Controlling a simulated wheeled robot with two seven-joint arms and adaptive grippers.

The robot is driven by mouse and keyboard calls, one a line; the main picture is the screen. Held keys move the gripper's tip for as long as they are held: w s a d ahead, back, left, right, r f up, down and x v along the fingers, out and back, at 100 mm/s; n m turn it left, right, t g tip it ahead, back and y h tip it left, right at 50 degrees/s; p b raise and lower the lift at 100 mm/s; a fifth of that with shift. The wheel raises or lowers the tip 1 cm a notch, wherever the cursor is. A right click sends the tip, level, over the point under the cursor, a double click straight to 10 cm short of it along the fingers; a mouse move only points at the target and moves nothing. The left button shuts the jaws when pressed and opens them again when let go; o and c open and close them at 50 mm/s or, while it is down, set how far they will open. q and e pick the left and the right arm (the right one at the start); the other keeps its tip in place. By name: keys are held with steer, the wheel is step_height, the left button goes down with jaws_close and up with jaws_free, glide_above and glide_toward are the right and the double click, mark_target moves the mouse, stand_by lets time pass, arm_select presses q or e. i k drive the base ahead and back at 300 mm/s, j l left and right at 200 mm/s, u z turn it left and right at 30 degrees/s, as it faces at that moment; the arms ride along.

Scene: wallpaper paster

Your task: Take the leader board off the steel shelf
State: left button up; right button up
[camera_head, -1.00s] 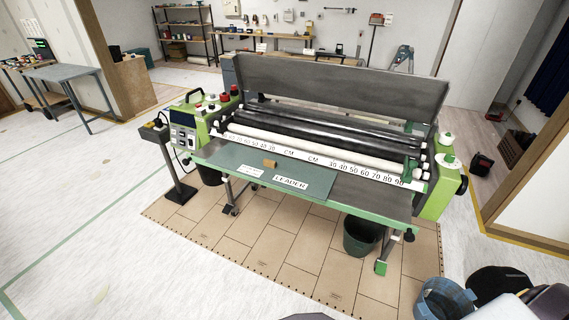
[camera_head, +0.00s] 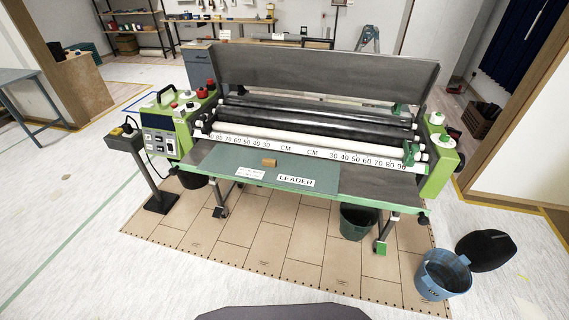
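The leader board (camera_head: 322,170) is a flat green-grey board with a white label reading LEADER, a smaller white label and a small brown block (camera_head: 269,162) on it. It lies on the front shelf (camera_head: 375,188) of the green wallpaper paster (camera_head: 439,160), below the white rollers. The shelf is grey with a green front edge, and its bare right part shows. Neither of my grippers is in view.
A dark bin (camera_head: 359,220) stands under the machine. A blue bucket (camera_head: 443,274) and a black round item (camera_head: 486,250) are at lower right. A control post (camera_head: 150,170) stands left of the machine. Brown floor covering (camera_head: 280,262) in front is clear.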

mark_target(301, 173)
steer(key=i+j+z, duration=0.15)
steer(key=j+z, duration=0.7)
steer(key=j, duration=0.15)
steer(key=j+z, duration=0.25)
steer(key=j, duration=0.3)
